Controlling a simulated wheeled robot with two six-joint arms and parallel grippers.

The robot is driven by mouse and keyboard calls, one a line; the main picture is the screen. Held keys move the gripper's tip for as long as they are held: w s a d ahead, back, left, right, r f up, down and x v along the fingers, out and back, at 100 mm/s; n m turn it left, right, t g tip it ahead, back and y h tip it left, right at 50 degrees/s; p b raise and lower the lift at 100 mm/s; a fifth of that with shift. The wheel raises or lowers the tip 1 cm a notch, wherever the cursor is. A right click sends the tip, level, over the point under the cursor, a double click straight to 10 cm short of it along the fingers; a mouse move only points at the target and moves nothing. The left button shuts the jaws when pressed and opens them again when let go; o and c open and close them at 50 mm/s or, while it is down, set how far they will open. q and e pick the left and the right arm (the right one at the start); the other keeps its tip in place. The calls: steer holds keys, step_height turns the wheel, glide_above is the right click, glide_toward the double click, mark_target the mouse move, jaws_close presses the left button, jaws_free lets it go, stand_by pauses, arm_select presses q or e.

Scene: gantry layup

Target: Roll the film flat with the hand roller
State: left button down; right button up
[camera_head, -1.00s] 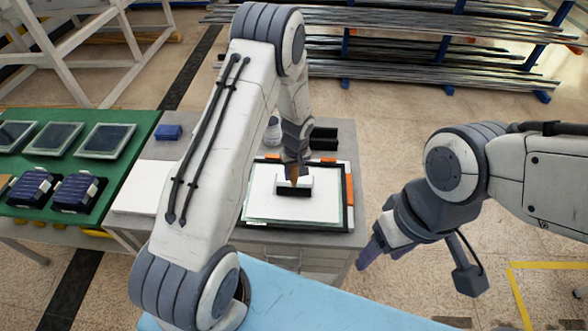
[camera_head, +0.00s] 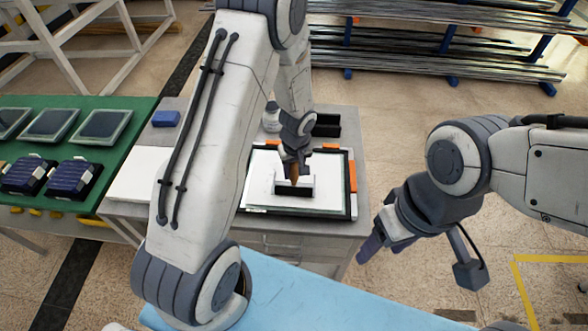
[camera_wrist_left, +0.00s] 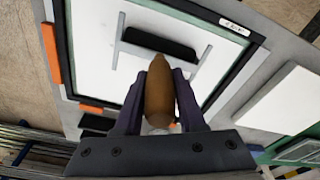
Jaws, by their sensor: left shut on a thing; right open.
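My left gripper (camera_head: 294,172) is shut on the brown handle of the hand roller (camera_wrist_left: 160,95). The roller's black cylinder (camera_head: 294,191) sits in a pale frame, over the white film (camera_head: 262,187) inside the dark-edged frame (camera_head: 349,185). The left wrist view shows the black cylinder (camera_wrist_left: 160,44) ahead of the fingers, above the white sheet (camera_wrist_left: 96,40). I cannot tell whether the cylinder touches the film. My right gripper (camera_head: 370,247) is open and empty, off to the right of the workbench.
The grey bench (camera_head: 180,145) also carries a blue block (camera_head: 166,118), a white sheet (camera_head: 140,180), a black bin (camera_head: 326,126) and orange clamps at the frame's edges. A green table (camera_head: 75,150) with framed panels stands at left. Metal racks are behind.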

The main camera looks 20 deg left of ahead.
arm_select(q)
steer(key=shift+s+d, duration=0.15)
steer(key=shift+s, duration=0.35)
steer(key=shift+r+p, duration=1.7)
steer(key=shift+r, duration=0.85)
steer(key=shift+f, duration=0.1)
steer(key=s+a+r+p, duration=0.1)
steer(key=a+p, duration=0.1)
steer(key=a, duration=0.3)
steer(key=shift+s+f+b, duration=0.15)
steer(key=shift+f+b, duration=2.05)
steer(key=shift+f, duration=0.35)
